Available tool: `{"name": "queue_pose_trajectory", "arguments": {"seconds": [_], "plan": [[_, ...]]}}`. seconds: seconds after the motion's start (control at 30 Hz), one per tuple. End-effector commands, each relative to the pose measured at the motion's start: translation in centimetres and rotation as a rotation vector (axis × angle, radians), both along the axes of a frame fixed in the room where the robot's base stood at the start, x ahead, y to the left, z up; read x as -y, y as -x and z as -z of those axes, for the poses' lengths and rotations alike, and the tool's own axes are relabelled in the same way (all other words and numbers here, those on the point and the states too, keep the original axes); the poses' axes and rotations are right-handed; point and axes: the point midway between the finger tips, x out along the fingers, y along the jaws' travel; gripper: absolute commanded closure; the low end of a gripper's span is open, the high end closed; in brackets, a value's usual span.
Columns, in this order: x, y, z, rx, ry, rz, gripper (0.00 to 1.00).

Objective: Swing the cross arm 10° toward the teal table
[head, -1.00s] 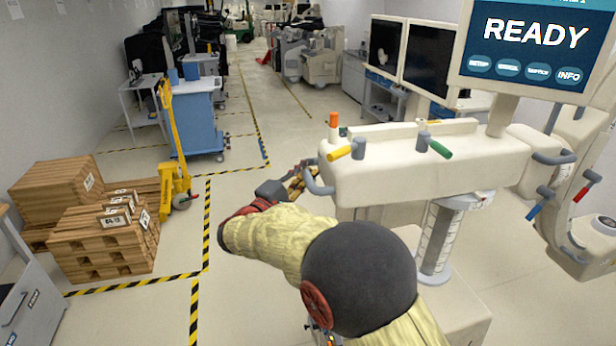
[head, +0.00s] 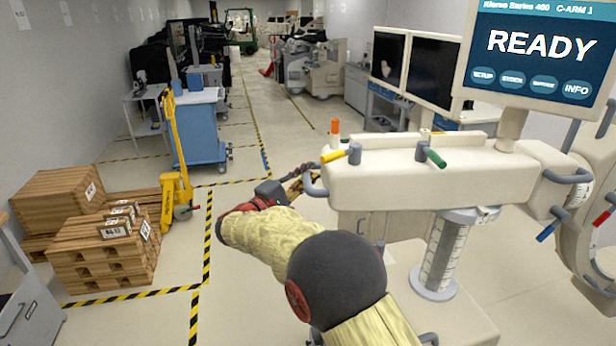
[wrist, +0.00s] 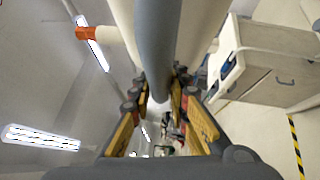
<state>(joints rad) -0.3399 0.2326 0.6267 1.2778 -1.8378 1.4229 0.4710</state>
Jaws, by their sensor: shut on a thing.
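The cross arm (head: 400,185) is the long white beam of the C-arm machine, resting on a grey-white column (head: 441,255). A grey handle (head: 314,181) sticks out at its left end. My gripper (head: 303,180) is at this handle, partly hidden by my own wrist. In the wrist view the grey handle (wrist: 157,45) runs between the fingers of my gripper (wrist: 160,88), which are shut on it. The curved C part (head: 575,232) hangs at the beam's right end, cut by the picture edge. I cannot make out a teal table.
A READY screen (head: 540,48) stands above the beam. Yellow (head: 333,157) and green (head: 436,158) levers sit on top. At left are wooden crates (head: 100,250), a yellow pallet jack (head: 177,190) and a blue cart (head: 201,130). Striped floor lines border an open aisle.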

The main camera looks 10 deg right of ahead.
Motion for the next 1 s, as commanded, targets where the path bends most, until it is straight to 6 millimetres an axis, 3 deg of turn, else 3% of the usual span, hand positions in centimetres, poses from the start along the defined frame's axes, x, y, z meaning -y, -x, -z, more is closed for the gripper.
{"name": "queue_pose_trajectory", "arguments": {"seconds": [0.17,0.2,0.5,0.83,1.0], "plan": [[-0.2,0.3,0.3,-0.003,0.0,0.004,1.0],[-0.2,0.3,0.3,-0.004,0.001,0.005,0.82],[-0.1,0.3,0.4,-0.006,0.001,0.005,0.65],[-0.1,0.3,0.4,-0.006,0.0,0.005,0.64],[-1.1,0.9,0.6,-0.006,0.0,0.002,0.64]]}}
